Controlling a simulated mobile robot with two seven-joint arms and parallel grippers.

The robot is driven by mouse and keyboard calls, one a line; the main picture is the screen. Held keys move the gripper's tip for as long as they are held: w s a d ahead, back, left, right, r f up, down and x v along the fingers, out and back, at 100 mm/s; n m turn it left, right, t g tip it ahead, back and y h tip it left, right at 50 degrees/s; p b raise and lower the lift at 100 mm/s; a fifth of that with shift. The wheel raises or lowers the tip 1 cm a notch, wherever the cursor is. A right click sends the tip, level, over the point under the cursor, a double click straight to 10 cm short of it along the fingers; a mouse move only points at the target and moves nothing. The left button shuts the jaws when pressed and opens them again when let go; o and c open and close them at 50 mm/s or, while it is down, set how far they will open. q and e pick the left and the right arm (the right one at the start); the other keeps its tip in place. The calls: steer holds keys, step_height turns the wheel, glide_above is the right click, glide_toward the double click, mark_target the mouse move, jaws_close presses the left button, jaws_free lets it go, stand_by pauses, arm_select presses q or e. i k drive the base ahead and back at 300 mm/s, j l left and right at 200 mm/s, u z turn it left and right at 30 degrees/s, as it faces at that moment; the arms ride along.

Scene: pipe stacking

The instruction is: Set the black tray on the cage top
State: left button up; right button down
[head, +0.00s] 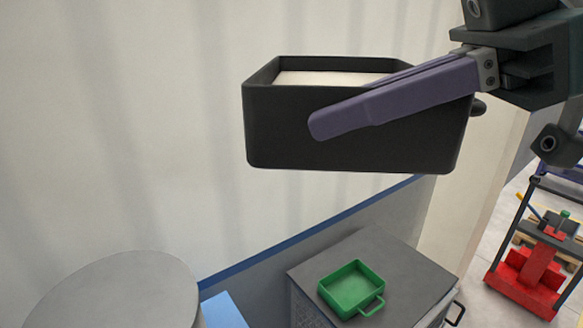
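The black tray (270,130) is a deep, open-topped box with a pale inside floor or lining, held up in the air in front of the pale wall. My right gripper (345,108) comes in from the upper right. It is shut on the tray, with one purple finger lying along the outside of the near wall; the other finger is mostly hidden. The tray sits roughly level. The cage (410,263), a grey box with a flat top and what looks like a mesh side, stands below the tray, well apart from it. My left gripper is not in view.
A green tray (350,288) with a handle lies on the cage top, taking up its front middle. A round grey surface (115,295) is at lower left, with a blue object (222,310) beside it. A red cart (530,275) stands at far right.

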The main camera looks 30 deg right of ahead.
mark_target(406, 268)
steer(key=i+l, duration=0.1)
steer(key=l, duration=0.45)
steer(key=i+l, duration=0.1)
steer(key=l, duration=0.4)
steer(key=i+l, duration=0.1)
steer(key=l, duration=0.45)
steer(key=i+l, duration=0.1)
steer(key=l, duration=0.45)
steer(key=i+l, duration=0.1)
steer(key=l, duration=0.4)
